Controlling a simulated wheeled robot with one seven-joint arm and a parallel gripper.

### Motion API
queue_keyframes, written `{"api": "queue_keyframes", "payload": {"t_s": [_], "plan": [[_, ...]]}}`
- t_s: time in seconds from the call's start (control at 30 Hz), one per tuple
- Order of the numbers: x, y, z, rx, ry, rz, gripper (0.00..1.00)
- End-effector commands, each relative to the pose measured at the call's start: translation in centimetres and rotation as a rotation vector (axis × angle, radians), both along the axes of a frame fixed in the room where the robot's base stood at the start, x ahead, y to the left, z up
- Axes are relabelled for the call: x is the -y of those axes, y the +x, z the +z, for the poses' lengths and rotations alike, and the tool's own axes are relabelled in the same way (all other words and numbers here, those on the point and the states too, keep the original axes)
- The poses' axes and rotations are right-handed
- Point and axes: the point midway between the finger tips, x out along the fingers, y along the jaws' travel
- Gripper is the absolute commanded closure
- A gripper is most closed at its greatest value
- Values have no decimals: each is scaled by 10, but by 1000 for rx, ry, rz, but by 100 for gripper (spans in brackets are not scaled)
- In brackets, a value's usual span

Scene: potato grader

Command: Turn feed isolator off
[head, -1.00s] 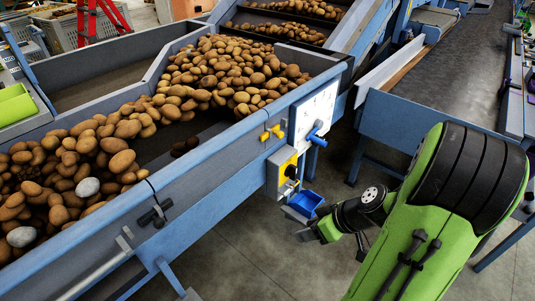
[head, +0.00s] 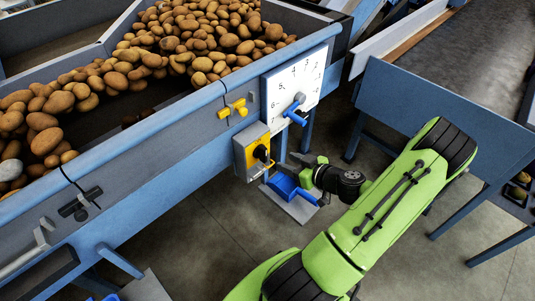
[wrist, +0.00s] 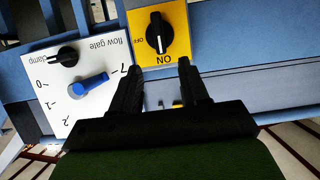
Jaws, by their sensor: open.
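The feed isolator is a black rotary knob on a yellow plate (head: 258,150), on a grey box fixed to the side of the blue hopper. The knob's bar points along the ON side of the plate. My gripper (wrist: 158,75) is open and empty, its two black fingers apart below the knob. In the head view my gripper (head: 290,164) is close to the right of the box, partly hard to make out.
A white flow gate dial (head: 300,80) with a blue handle and a black clamp knob sits above and right of the box. A yellow handle (head: 232,108) is on the hopper side. A blue scoop (head: 285,187) lies below. Potatoes fill the hopper.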

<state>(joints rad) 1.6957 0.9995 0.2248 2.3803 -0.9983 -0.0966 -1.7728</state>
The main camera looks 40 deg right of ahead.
Motion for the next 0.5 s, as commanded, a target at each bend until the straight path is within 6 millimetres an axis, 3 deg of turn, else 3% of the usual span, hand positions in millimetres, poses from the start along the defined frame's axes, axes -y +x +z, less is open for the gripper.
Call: {"api": "queue_keyframes", "payload": {"t_s": [0.3,0.5], "plan": [[-3,72,-31,-1,1,5,55],[-3,92,-39,-2,0,1,55]]}}
